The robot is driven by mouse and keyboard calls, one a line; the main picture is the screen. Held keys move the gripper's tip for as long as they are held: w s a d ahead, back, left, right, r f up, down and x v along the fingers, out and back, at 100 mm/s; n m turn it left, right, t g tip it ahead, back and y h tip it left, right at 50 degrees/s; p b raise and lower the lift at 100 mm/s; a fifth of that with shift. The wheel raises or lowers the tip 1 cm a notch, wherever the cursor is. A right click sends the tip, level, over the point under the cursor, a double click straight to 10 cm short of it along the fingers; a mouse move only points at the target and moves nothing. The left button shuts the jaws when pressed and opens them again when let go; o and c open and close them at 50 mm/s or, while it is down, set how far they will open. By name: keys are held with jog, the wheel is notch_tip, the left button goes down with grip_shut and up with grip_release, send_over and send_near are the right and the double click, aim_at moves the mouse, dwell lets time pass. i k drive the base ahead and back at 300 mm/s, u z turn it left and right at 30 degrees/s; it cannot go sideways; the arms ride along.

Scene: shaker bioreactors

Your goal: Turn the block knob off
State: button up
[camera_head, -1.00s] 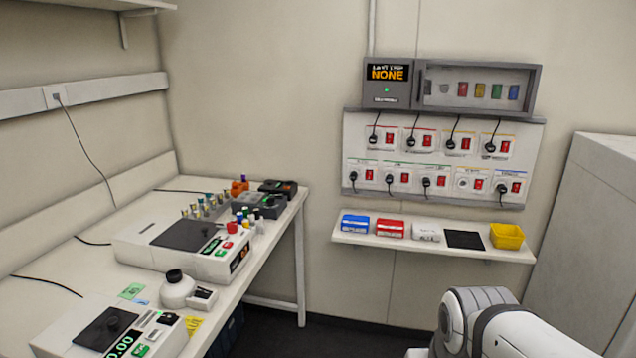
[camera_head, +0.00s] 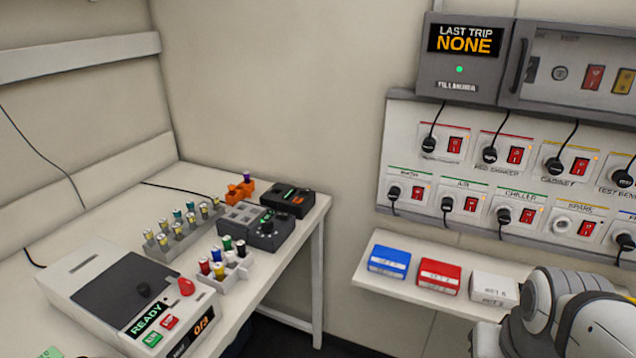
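A dark grey block unit (camera_head: 238,217) with square wells stands near the far end of the bench. A round dark knob (camera_head: 266,228) sits on the right part of this unit; its setting is too small to read. Part of my arm shows at the lower right, in front of the wall shelf. My gripper is outside the picture.
A white shaker (camera_head: 75,316) reading READY stands on the near bench (camera_head: 285,283). A vial rack (camera_head: 170,247), a rack of coloured-cap tubes (camera_head: 232,279), an orange holder (camera_head: 232,192) and a black device (camera_head: 288,199) surround the block. The wall shelf (camera_head: 385,292) holds coloured boxes, below a socket panel (camera_head: 395,140).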

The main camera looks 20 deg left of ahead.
aim_at(268, 227)
jog(key=u, duration=0.4)
jog(key=i, duration=0.8)
jog(key=u, duration=0.5)
jog(key=k, duration=0.8)
jog(key=u, duration=0.2)
jog(key=i, duration=0.8)
jog(key=z, duration=0.05)
